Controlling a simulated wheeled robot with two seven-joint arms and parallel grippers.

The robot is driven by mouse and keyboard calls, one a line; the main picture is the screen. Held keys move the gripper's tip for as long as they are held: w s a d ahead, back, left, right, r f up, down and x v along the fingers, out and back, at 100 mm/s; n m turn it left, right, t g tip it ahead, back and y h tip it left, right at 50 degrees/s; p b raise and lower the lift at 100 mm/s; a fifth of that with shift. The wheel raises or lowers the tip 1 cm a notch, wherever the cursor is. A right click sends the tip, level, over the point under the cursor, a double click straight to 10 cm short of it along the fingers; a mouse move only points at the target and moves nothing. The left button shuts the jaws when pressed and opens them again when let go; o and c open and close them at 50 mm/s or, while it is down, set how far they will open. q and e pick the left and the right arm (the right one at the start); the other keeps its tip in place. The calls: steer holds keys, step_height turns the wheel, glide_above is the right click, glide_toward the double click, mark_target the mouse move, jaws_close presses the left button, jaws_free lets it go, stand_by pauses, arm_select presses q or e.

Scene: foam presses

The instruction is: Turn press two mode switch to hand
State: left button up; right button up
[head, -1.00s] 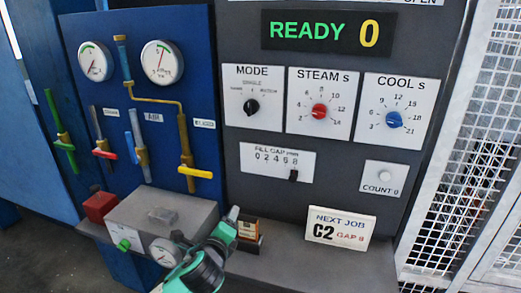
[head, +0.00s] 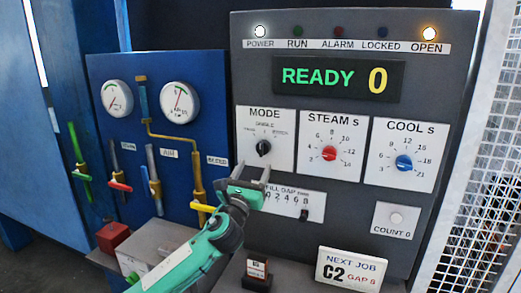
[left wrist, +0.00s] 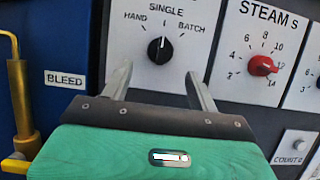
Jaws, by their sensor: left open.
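The black mode switch (head: 263,148) sits on the white MODE plate (head: 283,127) of the grey press panel. In the left wrist view the mode switch (left wrist: 160,50) shows its white mark pointing up, close to SINGLE, with HAND to its left and BATCH to its right. My left gripper (head: 252,165) is open and empty, just below the mode switch. In the left wrist view its two fingers (left wrist: 158,80) are spread on either side below the knob, apart from it. My right gripper is not in view.
The red STEAM dial (head: 329,153) and blue COOL dial (head: 403,162) are to the right. The fill gap slider (head: 304,215) lies below. The display (head: 338,78) reads READY 0. A blue board with gauges (head: 180,103) and valves stands left; a mesh guard (head: 478,190) stands right.

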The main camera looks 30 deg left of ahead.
mark_target(261, 154)
arm_select(q)
steer(key=p+x, duration=0.1)
steer(key=x, duration=0.5)
steer(key=shift+w+p, duration=0.2)
steer(key=shift+p, duration=0.2)
steer(key=c, duration=1)
